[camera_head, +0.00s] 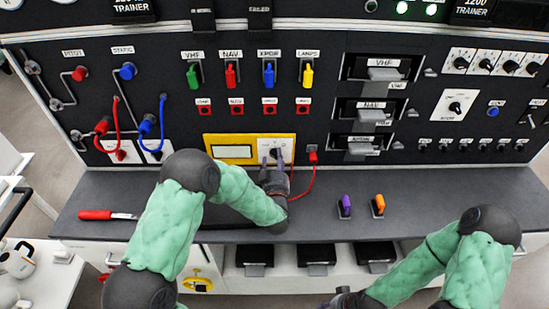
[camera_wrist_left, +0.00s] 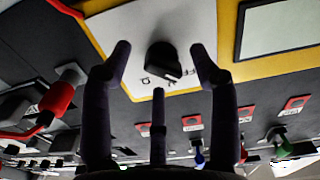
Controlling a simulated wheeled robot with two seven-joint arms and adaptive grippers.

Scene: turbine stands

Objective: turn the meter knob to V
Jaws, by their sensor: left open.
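The meter is a yellow-framed unit (camera_head: 222,136) on the black panel, with a pale display (camera_head: 231,151) on its left and a white dial plate on its right. Its black knob (camera_wrist_left: 160,55) sits on the white plate (camera_wrist_left: 130,28) in the left wrist view, with OFF printed near it, upside down. A pale mark shows on the knob's lower edge; its exact setting is unclear. My left gripper (camera_head: 274,160) is open in front of the dial, its fingers spread on either side of the knob, with no clear contact. My right gripper (camera_head: 342,297) is partly cut off at the bottom edge.
A red lead (camera_head: 313,178) runs from a plug right of the meter. Colored switches (camera_head: 231,74) stand above it. A red screwdriver (camera_head: 96,215) and purple (camera_head: 345,206) and orange (camera_head: 379,204) pieces are on the grey shelf (camera_head: 440,190).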

